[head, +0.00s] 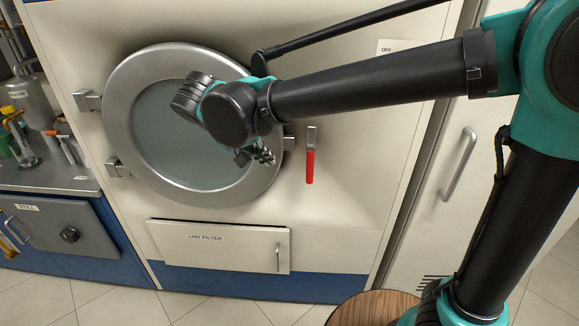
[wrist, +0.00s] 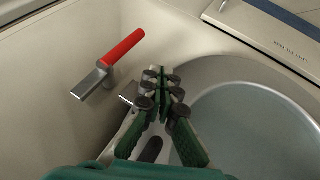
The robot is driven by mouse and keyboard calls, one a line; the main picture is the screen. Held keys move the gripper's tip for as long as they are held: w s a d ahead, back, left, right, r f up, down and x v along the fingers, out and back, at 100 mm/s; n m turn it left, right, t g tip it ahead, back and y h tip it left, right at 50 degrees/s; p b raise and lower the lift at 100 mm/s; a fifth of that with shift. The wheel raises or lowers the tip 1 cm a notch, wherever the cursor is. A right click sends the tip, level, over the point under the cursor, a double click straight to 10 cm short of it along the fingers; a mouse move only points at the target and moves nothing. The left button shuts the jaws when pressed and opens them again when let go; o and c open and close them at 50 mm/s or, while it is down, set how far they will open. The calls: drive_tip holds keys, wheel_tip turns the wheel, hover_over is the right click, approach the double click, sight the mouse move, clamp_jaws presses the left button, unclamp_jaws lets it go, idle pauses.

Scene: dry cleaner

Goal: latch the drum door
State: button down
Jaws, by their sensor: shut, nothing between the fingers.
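The round drum door (head: 122,125) has a grey metal rim and a glass pane, with two hinges on its left. It looks shut against the cream machine front. Its rim also shows in the wrist view (wrist: 222,76). A latch lever with a red grip (head: 310,167) hangs straight down just right of the door, and it shows left of my fingers in the wrist view (wrist: 123,47). A small metal catch (head: 289,143) sits at the door's right edge. My gripper (head: 266,156) is shut and empty over the door's right rim, apart from the red lever. My arm hides the door's upper right.
A lint filter panel (head: 205,255) with a handle is below the door. A tall cabinet with a bar handle (head: 458,165) stands at right. A counter (head: 45,180) with bottles and tools is at left. The front around the lever is clear.

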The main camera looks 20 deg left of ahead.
sight(310, 153)
drive_tip(key=w+d+f, duration=0.6)
drive_tip(key=w+f, duration=0.1)
drive_tip(key=shift+d+f, duration=0.15)
drive_tip(key=shift+f, duration=0.2)
drive_tip(key=shift+w, duration=0.1)
idle(0.3)
drive_tip(key=shift+d, duration=0.1)
